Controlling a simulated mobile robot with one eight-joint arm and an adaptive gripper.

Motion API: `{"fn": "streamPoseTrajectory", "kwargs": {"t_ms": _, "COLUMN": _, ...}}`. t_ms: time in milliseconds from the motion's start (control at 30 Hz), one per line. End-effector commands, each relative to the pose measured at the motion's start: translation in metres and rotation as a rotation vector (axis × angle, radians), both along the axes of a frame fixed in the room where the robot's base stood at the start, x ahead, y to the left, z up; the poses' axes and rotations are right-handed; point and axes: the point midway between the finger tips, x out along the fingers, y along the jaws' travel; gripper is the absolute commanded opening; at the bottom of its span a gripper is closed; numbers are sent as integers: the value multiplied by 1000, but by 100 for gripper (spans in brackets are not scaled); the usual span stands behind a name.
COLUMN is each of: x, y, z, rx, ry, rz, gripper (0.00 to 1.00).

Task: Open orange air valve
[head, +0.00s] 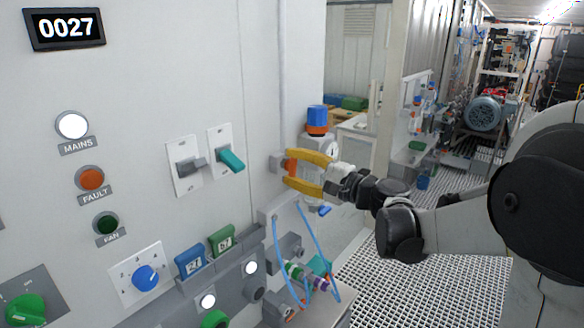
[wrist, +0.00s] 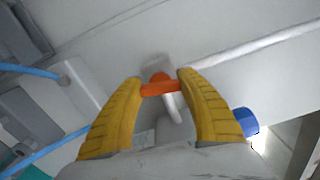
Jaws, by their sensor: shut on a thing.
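The orange air valve handle (wrist: 160,87) shows in the wrist view between the yellow fingertips, on a pale body fixed to the grey wall. In the head view the orange handle (head: 291,167) is a small patch between the yellow fingers, mostly hidden by them. My gripper (head: 289,169) reaches in from the right, near the panel's right edge. In the wrist view both fingers of my gripper (wrist: 159,82) touch the ends of the orange handle and are shut on it.
The panel holds a grey switch (head: 187,168), a teal switch (head: 232,160), a blue knob (head: 146,278) and a green knob (head: 25,310). Blue hoses (head: 318,246) hang below my gripper. A blue-and-orange device (head: 317,119) stands just behind it. Grated floor (head: 420,285) lies open at right.

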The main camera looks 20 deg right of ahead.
Motion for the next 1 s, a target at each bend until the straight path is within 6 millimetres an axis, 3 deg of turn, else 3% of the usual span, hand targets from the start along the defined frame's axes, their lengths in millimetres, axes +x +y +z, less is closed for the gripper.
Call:
{"fn": "streamPoseTrajectory", "kwargs": {"t_ms": 533, "x": 0, "y": 0, "z": 0, "rx": -19, "ry": -14, "rz": 0, "gripper": 15}}
{"fn": "streamPoseTrajectory", "kwargs": {"t_ms": 567, "x": 0, "y": 0, "z": 0, "rx": -19, "ry": -14, "rz": 0, "gripper": 54}}
{"fn": "streamPoseTrajectory", "kwargs": {"t_ms": 600, "x": 0, "y": 0, "z": 0, "rx": -19, "ry": -14, "rz": 0, "gripper": 66}}
{"fn": "streamPoseTrajectory", "kwargs": {"t_ms": 1000, "x": -4, "y": -4, "z": 0, "rx": -18, "ry": -13, "rz": -2, "gripper": 68}}
